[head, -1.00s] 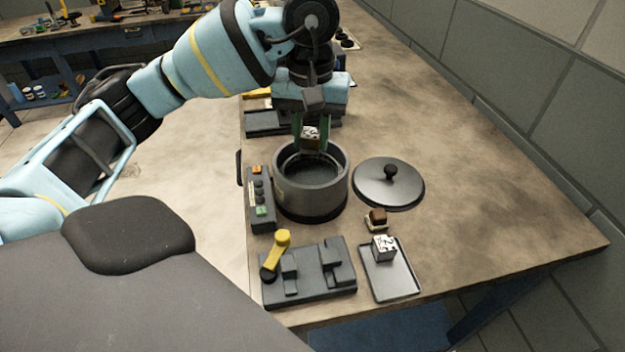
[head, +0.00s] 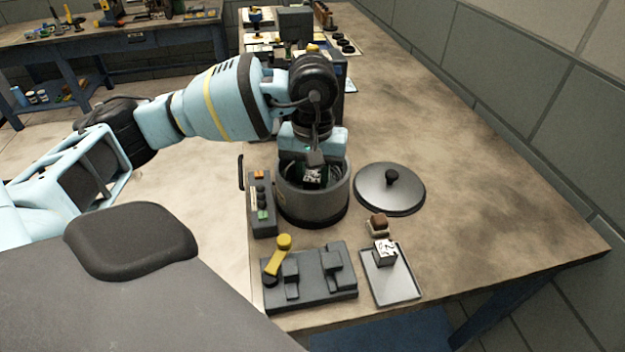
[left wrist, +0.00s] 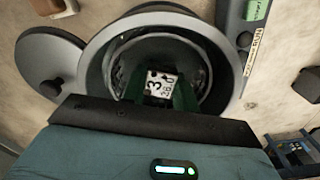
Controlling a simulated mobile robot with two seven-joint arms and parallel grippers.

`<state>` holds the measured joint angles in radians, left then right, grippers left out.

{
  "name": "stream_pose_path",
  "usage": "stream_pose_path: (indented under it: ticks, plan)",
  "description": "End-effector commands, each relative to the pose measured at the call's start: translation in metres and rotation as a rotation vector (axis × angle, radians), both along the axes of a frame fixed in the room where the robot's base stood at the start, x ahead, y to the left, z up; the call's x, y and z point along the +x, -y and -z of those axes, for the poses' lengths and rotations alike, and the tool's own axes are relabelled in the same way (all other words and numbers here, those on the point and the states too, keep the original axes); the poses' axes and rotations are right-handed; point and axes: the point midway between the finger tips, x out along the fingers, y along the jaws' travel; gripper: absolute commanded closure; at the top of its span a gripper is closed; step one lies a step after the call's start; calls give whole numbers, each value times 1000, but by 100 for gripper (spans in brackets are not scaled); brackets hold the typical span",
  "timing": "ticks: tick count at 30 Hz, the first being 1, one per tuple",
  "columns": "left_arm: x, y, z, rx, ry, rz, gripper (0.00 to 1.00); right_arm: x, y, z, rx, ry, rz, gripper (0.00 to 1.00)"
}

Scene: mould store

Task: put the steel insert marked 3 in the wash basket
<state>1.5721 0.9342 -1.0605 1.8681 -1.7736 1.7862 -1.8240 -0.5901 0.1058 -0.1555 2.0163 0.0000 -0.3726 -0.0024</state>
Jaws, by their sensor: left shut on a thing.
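The steel insert marked 3 (left wrist: 161,84) shows its white marked face in the left wrist view, and it also shows in the head view (head: 312,176). My left gripper (left wrist: 158,92) is shut on it, a finger on each side. In the head view the left gripper (head: 312,179) reaches down into the mouth of the dark round pot (head: 312,207), with the insert inside the rim. The wash basket is perhaps the mesh lining (left wrist: 203,72) in the pot; I cannot tell whether the insert touches it. My right gripper is not in view.
A round lid (head: 375,190) with a knob lies right of the pot. A control box (head: 262,203) stands left of it. In front are a grey fixture (head: 312,281) with a yellow lever, a tray (head: 402,288) bearing a marked block (head: 385,252), and a brush (head: 378,224). The bench's right side is clear.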

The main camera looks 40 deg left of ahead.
Motion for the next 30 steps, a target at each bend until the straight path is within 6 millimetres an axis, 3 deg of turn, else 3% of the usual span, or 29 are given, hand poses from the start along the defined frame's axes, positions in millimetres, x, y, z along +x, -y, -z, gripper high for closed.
stream_pose_path:
  ticks: [3, 15, 16, 20, 30]
  plan:
    - [0, 0, 12, 0, 1, -1, 100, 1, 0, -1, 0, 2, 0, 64]
    - [0, 0, 17, 0, 1, -1, 100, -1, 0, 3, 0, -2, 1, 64]
    - [0, 0, 17, 0, 0, -1, 67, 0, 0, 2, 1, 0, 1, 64]
    - [0, 0, 16, 0, 1, -1, 50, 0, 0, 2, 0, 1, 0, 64]
    - [0, 0, 13, 0, 2, -1, 49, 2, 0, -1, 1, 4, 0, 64]
